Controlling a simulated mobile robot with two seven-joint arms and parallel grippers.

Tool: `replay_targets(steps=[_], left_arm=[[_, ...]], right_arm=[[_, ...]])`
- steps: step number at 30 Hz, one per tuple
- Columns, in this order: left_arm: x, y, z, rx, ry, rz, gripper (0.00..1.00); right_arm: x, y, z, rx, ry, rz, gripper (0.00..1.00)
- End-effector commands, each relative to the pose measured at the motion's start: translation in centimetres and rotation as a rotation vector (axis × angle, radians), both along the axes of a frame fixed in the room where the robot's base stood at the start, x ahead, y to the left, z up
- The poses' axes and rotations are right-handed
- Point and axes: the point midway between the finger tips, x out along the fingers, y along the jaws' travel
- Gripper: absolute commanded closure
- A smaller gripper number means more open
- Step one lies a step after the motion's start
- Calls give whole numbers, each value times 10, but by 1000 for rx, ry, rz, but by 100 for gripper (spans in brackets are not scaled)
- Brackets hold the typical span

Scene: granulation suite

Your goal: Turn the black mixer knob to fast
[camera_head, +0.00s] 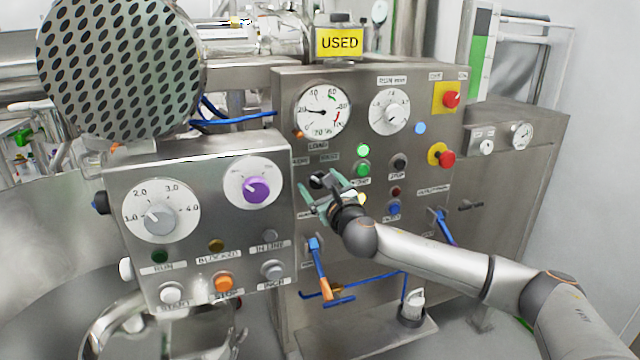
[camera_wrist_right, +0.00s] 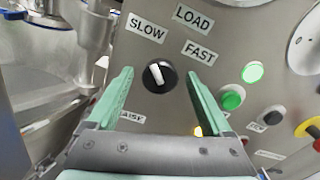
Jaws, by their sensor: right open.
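The black mixer knob (camera_wrist_right: 164,83) is in the right wrist view, on the steel panel below the labels SLOW (camera_wrist_right: 147,28) and FAST (camera_wrist_right: 200,53). Its white pointer bar leans up and slightly left, on the SLOW side. In the head view the knob (camera_head: 317,181) is partly hidden by my right gripper (camera_head: 320,178). The right gripper's two green fingers are open, one on each side of the knob in the picture. Whether they touch it or how far off they are I cannot tell. My left gripper is not in view.
A lit green lamp (camera_wrist_right: 252,72) and a green button (camera_wrist_right: 232,97) sit right of the knob. Red emergency buttons (camera_head: 447,159) are farther right. A nearer control box (camera_head: 215,185) with a purple knob stands left. Blue-handled valves (camera_head: 317,258) are below.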

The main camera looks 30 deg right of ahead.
Motion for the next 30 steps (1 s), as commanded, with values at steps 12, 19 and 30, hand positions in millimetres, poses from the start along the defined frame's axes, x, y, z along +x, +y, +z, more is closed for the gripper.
replay_targets(steps=[12, 19, 30], left_arm=[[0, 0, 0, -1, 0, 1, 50], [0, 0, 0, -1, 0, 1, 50], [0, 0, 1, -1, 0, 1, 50]], right_arm=[[0, 0, 0, 0, 0, 0, 56], [0, 0, 0, 0, 0, 0, 82], [0, 0, 0, 11, -2, 0, 100]])
